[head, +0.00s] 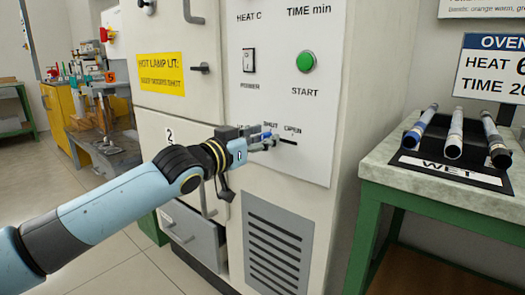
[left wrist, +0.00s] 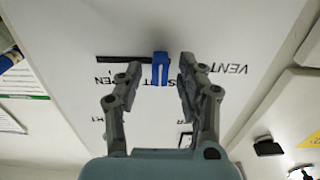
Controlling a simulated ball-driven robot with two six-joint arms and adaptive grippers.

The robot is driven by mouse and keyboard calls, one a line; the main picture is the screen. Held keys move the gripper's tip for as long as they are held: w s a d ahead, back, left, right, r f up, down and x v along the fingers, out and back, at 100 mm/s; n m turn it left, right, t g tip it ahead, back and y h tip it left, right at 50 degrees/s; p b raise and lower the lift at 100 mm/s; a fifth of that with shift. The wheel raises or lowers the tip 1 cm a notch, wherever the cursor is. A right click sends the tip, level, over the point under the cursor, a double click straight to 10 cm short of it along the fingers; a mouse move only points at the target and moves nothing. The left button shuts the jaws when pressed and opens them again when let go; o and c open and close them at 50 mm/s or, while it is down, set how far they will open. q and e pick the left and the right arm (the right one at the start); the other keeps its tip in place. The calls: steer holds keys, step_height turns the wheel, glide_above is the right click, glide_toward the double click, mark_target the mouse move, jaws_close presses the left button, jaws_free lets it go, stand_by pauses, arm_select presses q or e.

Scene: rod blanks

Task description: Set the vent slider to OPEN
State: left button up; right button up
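The vent slider's blue knob (head: 267,134) is on the white front panel (head: 283,105), at the SHUT end of its dark slot (head: 288,142). The slot runs right toward the OPEN label (head: 293,131). The left wrist view shows the panel upside down, with the blue knob (left wrist: 160,68) at one end of the slot (left wrist: 122,58). My left gripper (head: 265,142) is at the slider. In the left wrist view its fingers (left wrist: 160,75) are open, one on each side of the knob, with gaps visible. The SHUT label is partly hidden. My right gripper is not in view.
A green START button (head: 306,61) and a POWER switch (head: 249,60) are higher on the panel. A vent grille (head: 278,240) is below. A bench (head: 445,198) with several rods in a rack marked WET stands at the right. Door handles stick out at the left.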

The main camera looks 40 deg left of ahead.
arm_select(q)
steer(key=shift+w, duration=0.1)
jaws_close()
stand_by(0.3)
